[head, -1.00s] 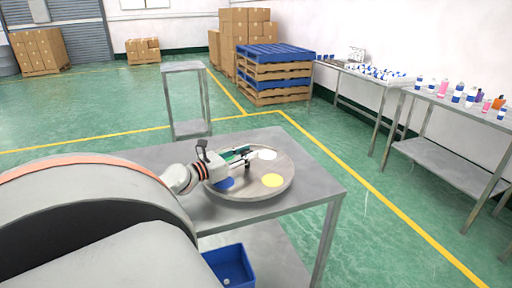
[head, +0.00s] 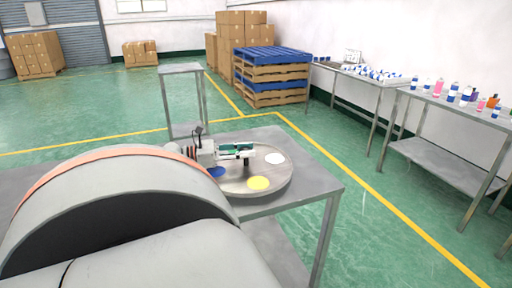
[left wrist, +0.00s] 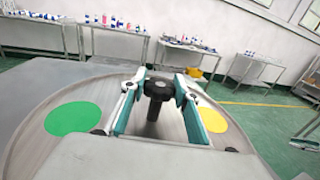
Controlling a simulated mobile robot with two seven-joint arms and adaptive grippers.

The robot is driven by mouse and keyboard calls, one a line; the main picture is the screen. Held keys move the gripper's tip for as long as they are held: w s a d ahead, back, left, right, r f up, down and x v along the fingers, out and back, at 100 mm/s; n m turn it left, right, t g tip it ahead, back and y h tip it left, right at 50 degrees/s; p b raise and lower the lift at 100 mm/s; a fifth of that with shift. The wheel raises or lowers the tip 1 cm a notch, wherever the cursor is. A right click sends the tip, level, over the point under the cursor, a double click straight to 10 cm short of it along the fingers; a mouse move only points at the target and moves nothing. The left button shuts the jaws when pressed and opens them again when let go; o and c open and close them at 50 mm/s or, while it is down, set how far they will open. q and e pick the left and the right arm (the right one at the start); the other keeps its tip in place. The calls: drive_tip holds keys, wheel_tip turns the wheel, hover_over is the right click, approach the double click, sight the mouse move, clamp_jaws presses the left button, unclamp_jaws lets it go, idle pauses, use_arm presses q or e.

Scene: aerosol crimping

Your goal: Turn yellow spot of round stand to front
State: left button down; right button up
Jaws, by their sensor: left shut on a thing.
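The round stand (head: 279,178) is a grey disc on the metal table, with coloured spots around its top. In the head view its yellow spot (head: 258,183) is on the near side, just right of the middle. The white spot (head: 274,158) is at the right and the blue spot (head: 215,171) at the left. My left gripper (left wrist: 157,92) is over the disc's middle, its fingers shut on the black knob (left wrist: 158,88). The left wrist view also shows the green spot (left wrist: 73,118), left of the gripper. My right gripper is not in view.
The table (head: 312,177) is bare at its right. A tall, small stand (head: 184,100) is behind it. Side tables with bottles (head: 452,94) line the right wall, and pallets (head: 268,75) and boxes stand at the back. Green floor lies free to the right.

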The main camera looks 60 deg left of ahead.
sight(246, 149)
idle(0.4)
use_arm(q)
drive_tip(key=c, duration=1.5)
unclamp_jaws()
wheel_tip(246, 149, up, 10)
